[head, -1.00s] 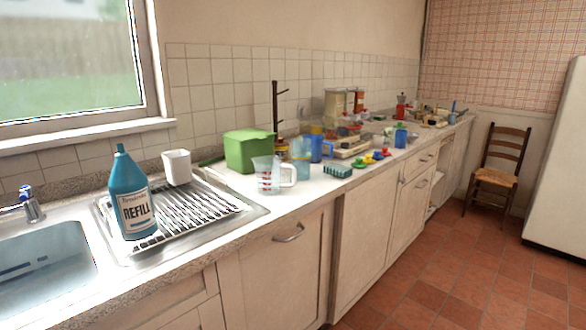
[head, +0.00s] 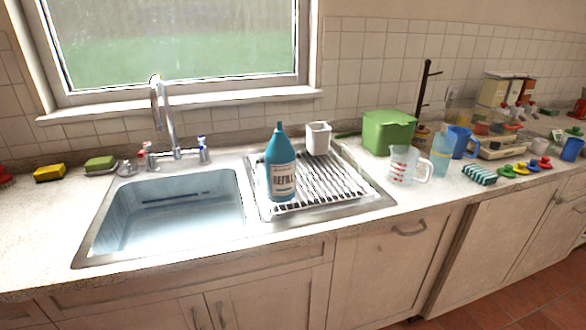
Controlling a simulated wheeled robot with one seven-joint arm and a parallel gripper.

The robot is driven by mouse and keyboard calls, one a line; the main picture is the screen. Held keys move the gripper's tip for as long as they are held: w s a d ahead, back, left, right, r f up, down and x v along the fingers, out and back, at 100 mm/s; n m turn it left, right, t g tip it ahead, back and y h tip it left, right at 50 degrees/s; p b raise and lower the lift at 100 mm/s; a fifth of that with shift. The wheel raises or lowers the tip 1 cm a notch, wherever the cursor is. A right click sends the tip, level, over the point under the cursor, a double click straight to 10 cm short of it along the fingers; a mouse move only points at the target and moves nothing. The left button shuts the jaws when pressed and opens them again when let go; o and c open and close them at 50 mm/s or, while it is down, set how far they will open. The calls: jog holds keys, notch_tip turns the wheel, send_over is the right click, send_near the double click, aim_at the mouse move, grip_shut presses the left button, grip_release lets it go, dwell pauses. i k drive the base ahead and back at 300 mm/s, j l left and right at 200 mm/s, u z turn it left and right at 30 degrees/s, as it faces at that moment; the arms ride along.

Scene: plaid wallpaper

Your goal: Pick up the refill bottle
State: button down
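The refill bottle (head: 281,168) is teal with a narrow pointed neck and a pale label reading "REFILL". It stands upright on the left part of the ribbed metal drainboard (head: 376,198), just right of the sink basin. Its whole front is in clear view. My gripper does not show in the head view.
The empty sink (head: 165,212) with a tall faucet (head: 166,120) lies left of the bottle. A white cup (head: 318,138) stands close behind it to the right. A green box (head: 388,132) and a measuring jug (head: 404,165) are further right. The counter front is clear.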

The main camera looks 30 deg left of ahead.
aim_at(280, 155)
jog(key=u, duration=1.25)
